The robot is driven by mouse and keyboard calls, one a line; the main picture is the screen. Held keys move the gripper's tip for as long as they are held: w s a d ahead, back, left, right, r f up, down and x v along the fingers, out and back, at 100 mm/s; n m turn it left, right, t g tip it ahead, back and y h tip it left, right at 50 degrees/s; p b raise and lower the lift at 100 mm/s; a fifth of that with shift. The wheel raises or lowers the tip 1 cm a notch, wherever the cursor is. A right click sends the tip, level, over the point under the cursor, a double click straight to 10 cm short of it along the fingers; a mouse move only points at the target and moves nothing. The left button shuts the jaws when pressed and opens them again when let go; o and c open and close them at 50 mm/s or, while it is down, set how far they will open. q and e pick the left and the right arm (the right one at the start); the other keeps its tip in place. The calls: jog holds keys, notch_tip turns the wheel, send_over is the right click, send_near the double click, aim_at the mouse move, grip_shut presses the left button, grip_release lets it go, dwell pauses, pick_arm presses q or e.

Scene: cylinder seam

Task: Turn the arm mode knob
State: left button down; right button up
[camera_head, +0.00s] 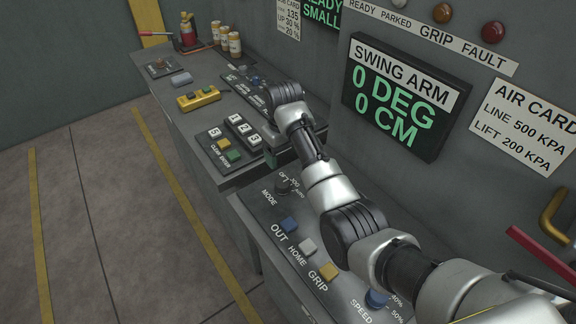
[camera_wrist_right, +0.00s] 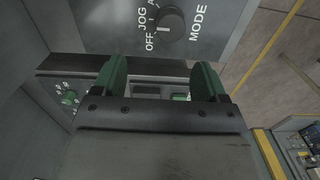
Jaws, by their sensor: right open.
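The arm mode knob (camera_head: 283,184) is a dark round knob on the grey near panel, beside the labels MODE, OFF, JOG and AUTO. The right wrist view shows it from above (camera_wrist_right: 171,23), with a pale mark on its side near OFF. My right gripper (camera_wrist_right: 160,68) has two green fingers spread apart with nothing held between them. The knob lies beyond the fingertips in that view, apart from them. My left gripper is not in view.
The blue OUT button (camera_head: 288,224), white HOME button (camera_head: 307,246), yellow GRIP button (camera_head: 329,272) and blue SPEED knob (camera_head: 377,298) share the knob's panel. A code keypad (camera_head: 224,143) stands on the neighbouring console. The SWING ARM display (camera_head: 398,99) reads 0 DEG, 0 CM. Open floor lies left.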

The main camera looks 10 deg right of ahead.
aim_at(282, 182)
jog(key=shift+s+a+f, duration=0.65)
jog(key=shift+s, duration=0.25)
jog(key=f, duration=0.1)
jog(key=f+p, duration=0.1)
jog(key=f, duration=0.1)
jog(key=shift+s, duration=0.3)
jog(key=f, duration=0.3)
jog(key=shift+w+d+f, duration=0.25)
jog(key=shift+w+f, duration=0.05)
jog(key=shift+w, duration=0.1)
jog(key=shift+a+f, duration=0.1)
jog(key=shift+f, duration=0.8)
jog(key=shift+c, duration=1.1)
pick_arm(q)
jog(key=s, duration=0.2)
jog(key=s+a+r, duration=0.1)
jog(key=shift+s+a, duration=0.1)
pick_arm(e)
jog(key=c, duration=0.7)
